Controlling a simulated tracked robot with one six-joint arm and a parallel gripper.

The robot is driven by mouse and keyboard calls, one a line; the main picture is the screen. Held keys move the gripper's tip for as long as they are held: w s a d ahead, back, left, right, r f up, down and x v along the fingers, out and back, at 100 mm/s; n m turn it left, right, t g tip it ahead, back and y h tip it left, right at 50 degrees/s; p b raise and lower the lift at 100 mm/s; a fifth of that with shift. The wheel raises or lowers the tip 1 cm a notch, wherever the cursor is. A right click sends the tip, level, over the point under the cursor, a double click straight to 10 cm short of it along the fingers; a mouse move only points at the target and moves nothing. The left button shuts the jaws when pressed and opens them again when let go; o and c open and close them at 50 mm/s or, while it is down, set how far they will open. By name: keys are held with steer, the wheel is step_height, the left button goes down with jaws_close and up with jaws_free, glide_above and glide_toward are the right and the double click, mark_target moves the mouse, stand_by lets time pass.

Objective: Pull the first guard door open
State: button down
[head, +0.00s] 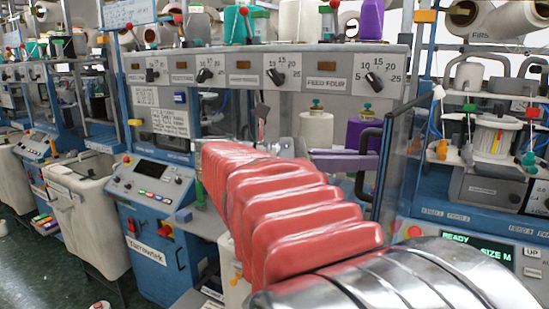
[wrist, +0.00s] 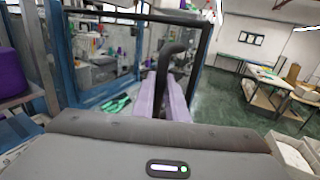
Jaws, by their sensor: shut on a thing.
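The guard door (head: 397,160) is a clear panel in a dark frame, seen steeply angled in the head view, standing out from the machine front. It also shows in the wrist view, its dark top bar (wrist: 140,15) across the upper left. My gripper (head: 358,160) has purple fingers and is shut on the door's black curved handle (head: 364,170). In the wrist view my gripper (wrist: 168,98) has a finger on either side of the handle (wrist: 172,58). My red-sleeved arm hides part of the machine and the door's lower part.
A white cone (head: 316,130) and a purple cone (head: 366,130) stand inside the machine bay left of the door. A neighbouring machine with a green display (head: 475,246) is at right. The wrist view shows open green floor (wrist: 225,98) and tables (wrist: 280,90) at right.

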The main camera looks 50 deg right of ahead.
steer(key=shift+w+d, duration=0.1)
stand_by(0.4)
steer(key=c, duration=2)
jaws_free()
steer(key=shift+c, duration=0.2)
